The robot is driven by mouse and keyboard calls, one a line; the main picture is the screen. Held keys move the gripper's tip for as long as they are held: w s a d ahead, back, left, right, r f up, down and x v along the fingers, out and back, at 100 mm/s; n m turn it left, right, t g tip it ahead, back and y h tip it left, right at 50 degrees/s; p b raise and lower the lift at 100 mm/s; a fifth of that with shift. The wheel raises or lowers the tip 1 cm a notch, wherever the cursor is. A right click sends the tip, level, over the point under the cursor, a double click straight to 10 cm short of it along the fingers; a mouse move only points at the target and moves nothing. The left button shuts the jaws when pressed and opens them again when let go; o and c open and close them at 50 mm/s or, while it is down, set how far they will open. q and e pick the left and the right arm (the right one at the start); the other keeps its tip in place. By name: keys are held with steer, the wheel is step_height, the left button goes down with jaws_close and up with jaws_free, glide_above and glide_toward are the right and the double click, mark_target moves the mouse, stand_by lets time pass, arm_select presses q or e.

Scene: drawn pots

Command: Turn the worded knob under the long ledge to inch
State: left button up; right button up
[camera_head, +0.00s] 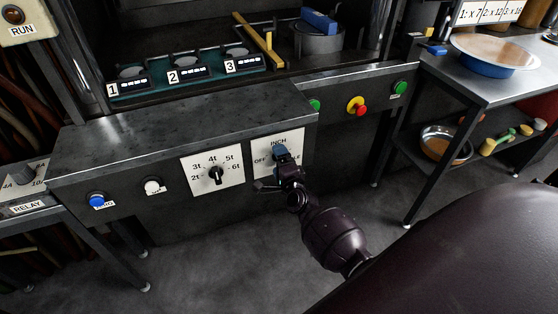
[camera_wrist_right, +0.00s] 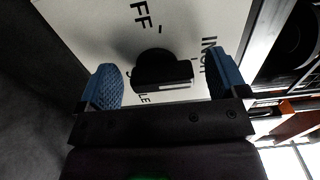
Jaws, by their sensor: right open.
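The long grey ledge (camera_head: 180,125) crosses the machine's front. The worded panel (camera_head: 259,142) under it shows INCH at its top and OFF at its left. My right gripper (camera_head: 281,153) covers its knob in the head view. In the right wrist view, the black knob (camera_wrist_right: 162,72) stands between the two blue fingers of my open right gripper (camera_wrist_right: 163,78), with gaps on both sides. INCH (camera_wrist_right: 209,55) is by the right finger, part of OFF at the top, and a word ending in LE below the knob. I cannot tell which word the knob points to. My left gripper is not in view.
Left of the worded panel is a numbered knob panel (camera_head: 213,172), then a white button (camera_head: 153,186) and a blue button (camera_head: 97,200). To the right are a red-yellow button (camera_head: 357,106) and a green button (camera_head: 400,87). A side table (camera_head: 460,72) stands at right.

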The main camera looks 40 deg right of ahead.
steer(key=v, duration=1)
steer(key=shift+p, duration=0.4)
steer(key=shift+s+a, duration=0.1)
steer(key=s+a+n+g+y, duration=0.2)
steer(key=a+n+y, duration=0.35)
steer(key=n, duration=0.95)
steer(key=s+f+n+g+h, duration=0.1)
steer(key=s+f+n+g, duration=0.1)
steer(key=s, duration=0.7)
steer(key=s+a+f+n+g, duration=0.1)
steer(key=s+n, duration=0.3)
steer(key=s, duration=0.5)
steer(key=shift+s+a+f+n+g+h, duration=0.25)
steer(key=shift+f+n+g+h, duration=0.1)
steer(key=shift+f+g, duration=0.4)
steer(key=shift+r, duration=0.1)
steer(key=shift+c, duration=0.3)
